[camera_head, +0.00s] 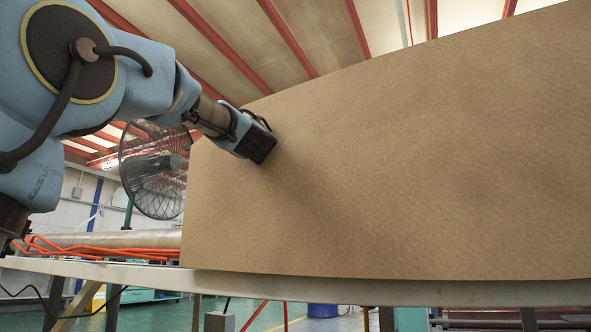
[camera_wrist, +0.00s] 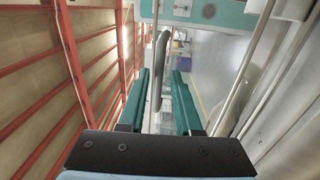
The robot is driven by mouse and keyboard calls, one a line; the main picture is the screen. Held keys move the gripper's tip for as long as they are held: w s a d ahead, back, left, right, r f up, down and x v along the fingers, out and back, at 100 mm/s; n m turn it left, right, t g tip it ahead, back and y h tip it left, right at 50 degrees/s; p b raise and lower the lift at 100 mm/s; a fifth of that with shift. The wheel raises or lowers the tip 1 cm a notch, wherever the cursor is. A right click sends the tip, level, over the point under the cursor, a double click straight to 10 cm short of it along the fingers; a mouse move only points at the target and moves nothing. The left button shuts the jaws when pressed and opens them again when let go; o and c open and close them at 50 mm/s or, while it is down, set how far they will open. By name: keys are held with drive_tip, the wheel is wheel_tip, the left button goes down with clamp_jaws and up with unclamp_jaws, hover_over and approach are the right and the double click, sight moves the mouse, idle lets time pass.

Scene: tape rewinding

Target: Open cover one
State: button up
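A large brown cardboard face (camera_head: 400,150) fills the middle and right of the head view. I cannot tell which part of it is cover one, and no open flap or seam shows. My gripper (camera_head: 262,146) is in front of the cardboard's upper left part in the head view, its dark end pointing toward lower right. Whether it touches the cardboard is unclear. No cardboard is clearly seen in the wrist view.
The cardboard stands on a pale bench edge (camera_head: 300,285). A caged fan (camera_head: 153,170) stands behind at left. Orange hoses (camera_head: 100,250) lie along a metal pipe at lower left.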

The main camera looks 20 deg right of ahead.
drive_tip(key=shift+o, duration=0.7)
drive_tip(key=v, duration=1.1)
drive_tip(key=shift+w, duration=0.1)
